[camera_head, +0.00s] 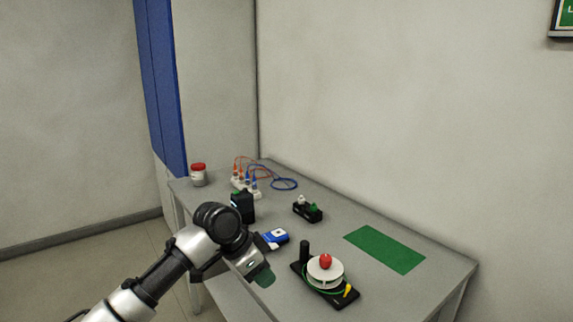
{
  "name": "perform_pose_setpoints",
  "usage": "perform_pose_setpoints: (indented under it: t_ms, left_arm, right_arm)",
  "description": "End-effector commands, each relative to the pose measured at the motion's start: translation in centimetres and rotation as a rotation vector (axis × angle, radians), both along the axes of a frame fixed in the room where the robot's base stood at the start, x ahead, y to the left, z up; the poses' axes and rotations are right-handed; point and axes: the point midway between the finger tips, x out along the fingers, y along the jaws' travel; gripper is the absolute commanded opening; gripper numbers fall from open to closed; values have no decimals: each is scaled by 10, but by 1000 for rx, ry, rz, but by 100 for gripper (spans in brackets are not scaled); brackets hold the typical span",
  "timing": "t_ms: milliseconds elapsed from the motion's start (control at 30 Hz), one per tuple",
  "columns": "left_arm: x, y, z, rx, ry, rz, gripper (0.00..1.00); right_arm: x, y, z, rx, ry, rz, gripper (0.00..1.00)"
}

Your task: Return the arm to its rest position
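My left arm comes in from the lower left, its black and silver wrist raised in front of the grey bench (455,268). My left gripper (264,277) is at the end of it, over the bench's near left edge. A dark green piece shows at its tip; I cannot tell whether it is part of the gripper or something held. The finger gap is hidden. My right gripper is out of view.
Close right of the gripper is a black stand with a white disc and red knob (325,262). A blue-white device (275,239) and black box (243,206) stand behind. Further are corded plugs (246,184), a red-lidded jar (198,175), a black holder (307,210) and a bare green mat (385,249).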

Motion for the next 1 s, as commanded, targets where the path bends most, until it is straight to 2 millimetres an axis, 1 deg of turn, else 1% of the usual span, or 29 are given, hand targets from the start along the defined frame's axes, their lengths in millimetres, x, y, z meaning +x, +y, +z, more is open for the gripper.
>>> perform_pose_setpoints:
  t_ms: [33, 167, 367, 567, 667, 767, 800, 867, 900, 967, 1000]
  left_arm:
    - [-5, -2, -9, -1, 8, -2, 24]
    - [-13, -5, -22, -3, 13, 2, 24]
    - [-32, -10, -48, -10, 23, 14, 24]
    - [-61, -13, -84, -23, 36, 48, 24]
    - [-82, -13, -105, -32, 43, 81, 24]
    - [-111, -9, -129, -44, 53, 139, 24]
    - [-124, -6, -139, -48, 56, 173, 24]
    - [-145, 2, -153, -51, 62, 229, 24]
    - [-159, 8, -161, -50, 66, 271, 24]
    - [-179, 18, -171, -45, 73, 337, 24]
    - [-194, 27, -178, -38, 77, 386, 24]
  right_arm:
    - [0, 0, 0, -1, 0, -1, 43]
    - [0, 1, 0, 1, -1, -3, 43]
    - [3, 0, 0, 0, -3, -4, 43]
    - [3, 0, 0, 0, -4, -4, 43]
    - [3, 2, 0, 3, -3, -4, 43]
    - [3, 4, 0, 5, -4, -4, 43]
    - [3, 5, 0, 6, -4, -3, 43]
    - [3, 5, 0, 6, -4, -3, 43]
    - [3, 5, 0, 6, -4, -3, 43]
    - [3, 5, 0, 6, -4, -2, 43]
    - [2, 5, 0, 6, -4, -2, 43]
